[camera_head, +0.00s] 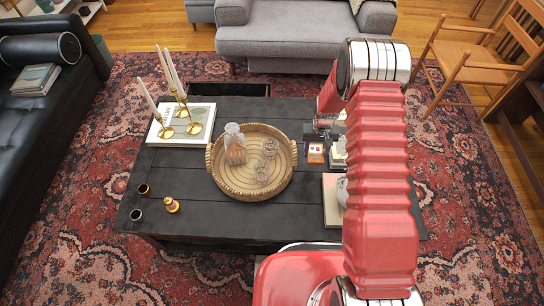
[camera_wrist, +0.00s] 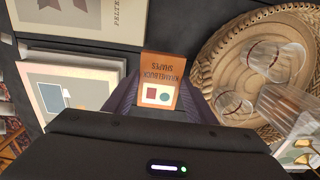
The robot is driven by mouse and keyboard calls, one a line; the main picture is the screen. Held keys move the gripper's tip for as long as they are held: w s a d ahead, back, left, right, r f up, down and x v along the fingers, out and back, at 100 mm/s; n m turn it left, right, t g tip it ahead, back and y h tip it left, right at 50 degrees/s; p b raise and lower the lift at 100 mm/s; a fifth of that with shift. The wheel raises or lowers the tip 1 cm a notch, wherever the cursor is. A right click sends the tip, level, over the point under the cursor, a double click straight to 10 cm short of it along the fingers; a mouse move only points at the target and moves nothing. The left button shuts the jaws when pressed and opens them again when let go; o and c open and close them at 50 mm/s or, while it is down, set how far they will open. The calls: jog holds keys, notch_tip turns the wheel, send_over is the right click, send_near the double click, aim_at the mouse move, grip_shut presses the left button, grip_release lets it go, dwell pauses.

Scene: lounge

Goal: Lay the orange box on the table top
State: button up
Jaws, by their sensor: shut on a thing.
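The orange box (camera_head: 315,153) shows in the head view just right of the wicker tray, over the dark table top (camera_head: 200,222). In the wrist view the orange box (camera_wrist: 160,78) carries dark lettering and a pale panel with coloured shapes. My gripper (camera_wrist: 158,98) is shut on it, with a dark finger on each side. In the head view my gripper (camera_head: 325,125) is partly hidden behind my red arm. I cannot tell whether the box touches the table or is held slightly above it.
The round wicker tray (camera_head: 223,181) holds a decanter and glasses close left of the box. Books (camera_wrist: 70,90) lie on its other side. The table's front middle is clear; small pots (camera_head: 172,205) stand front left.

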jog(key=shift+f, duration=0.1)
jog(key=shift+f, duration=3)
jog(key=shift+f, duration=1.9)
jog(key=o, duration=1.1)
